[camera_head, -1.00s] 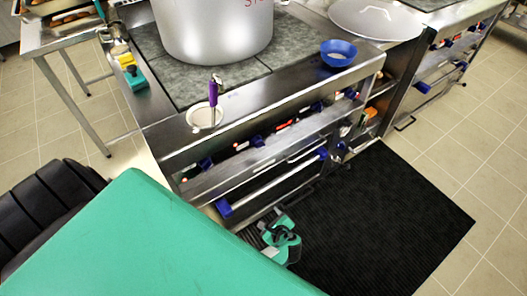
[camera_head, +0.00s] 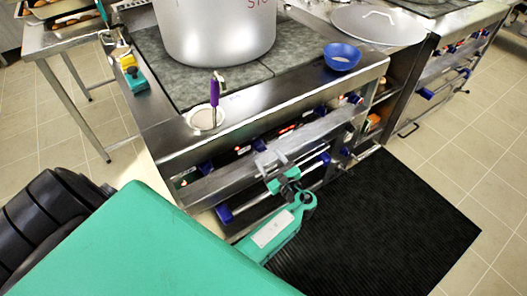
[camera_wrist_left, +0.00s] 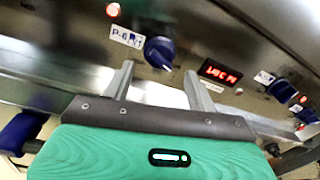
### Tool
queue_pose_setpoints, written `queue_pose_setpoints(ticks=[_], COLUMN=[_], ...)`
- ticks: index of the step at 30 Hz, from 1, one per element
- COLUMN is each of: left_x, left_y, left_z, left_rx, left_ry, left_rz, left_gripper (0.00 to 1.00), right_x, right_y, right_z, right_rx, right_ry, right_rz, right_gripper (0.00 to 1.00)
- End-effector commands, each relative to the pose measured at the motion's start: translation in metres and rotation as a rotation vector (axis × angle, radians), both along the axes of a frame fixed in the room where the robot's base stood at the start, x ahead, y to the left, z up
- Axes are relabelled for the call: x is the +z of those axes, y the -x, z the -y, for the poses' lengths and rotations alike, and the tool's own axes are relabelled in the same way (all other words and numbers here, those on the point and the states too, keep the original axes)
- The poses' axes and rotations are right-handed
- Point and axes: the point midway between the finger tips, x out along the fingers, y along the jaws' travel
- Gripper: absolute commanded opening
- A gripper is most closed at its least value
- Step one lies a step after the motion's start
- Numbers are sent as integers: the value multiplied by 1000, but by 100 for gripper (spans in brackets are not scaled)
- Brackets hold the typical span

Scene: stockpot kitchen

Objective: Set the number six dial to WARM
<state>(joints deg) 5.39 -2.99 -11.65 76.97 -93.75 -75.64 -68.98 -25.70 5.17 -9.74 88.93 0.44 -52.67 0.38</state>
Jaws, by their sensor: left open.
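A dark blue dial (camera_wrist_left: 159,52) sits on the steel control panel in the left wrist view. A white label reading P-6 (camera_wrist_left: 126,37) is just left of it. A red lit display (camera_wrist_left: 219,72) is to its right, its text hard to read. My left gripper (camera_wrist_left: 158,76) is open, its two fingers on either side below the dial and pointing at the panel; contact cannot be told. In the head view, the left gripper (camera_head: 268,160) is at the stove's front, hiding part of the panel. The right gripper is not in view.
A large pot (camera_head: 215,35) stands on the stove top. A purple-handled utensil (camera_head: 214,100) and a blue bowl (camera_head: 341,56) are on the front ledge. Another blue dial (camera_wrist_left: 282,90) is further right. An oven handle bar runs below the panel. A black mat (camera_head: 390,225) covers the floor.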

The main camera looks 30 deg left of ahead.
Motion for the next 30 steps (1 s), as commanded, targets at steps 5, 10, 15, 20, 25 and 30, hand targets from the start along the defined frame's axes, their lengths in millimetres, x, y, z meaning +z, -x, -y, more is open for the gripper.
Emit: queue_pose_setpoints(ticks=[5,10,15,20,25,30], left_x=[0,0,0,-1,-1,-1], left_y=[-13,-20,-21,-21,-21,-21], left_z=[-27,-39,-42,-41,-41,-41], left_rx=[0,0,0,0,0,0], left_ry=[-1,0,1,1,1,2], left_rz=[0,1,0,0,0,1], left_gripper=[58,58,58,58,25,14], right_x=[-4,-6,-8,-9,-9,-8], right_y=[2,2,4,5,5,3], right_z=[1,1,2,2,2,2], right_rx=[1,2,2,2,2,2], right_ry=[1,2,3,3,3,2], right_rz=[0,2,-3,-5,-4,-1], right_gripper=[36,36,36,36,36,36])
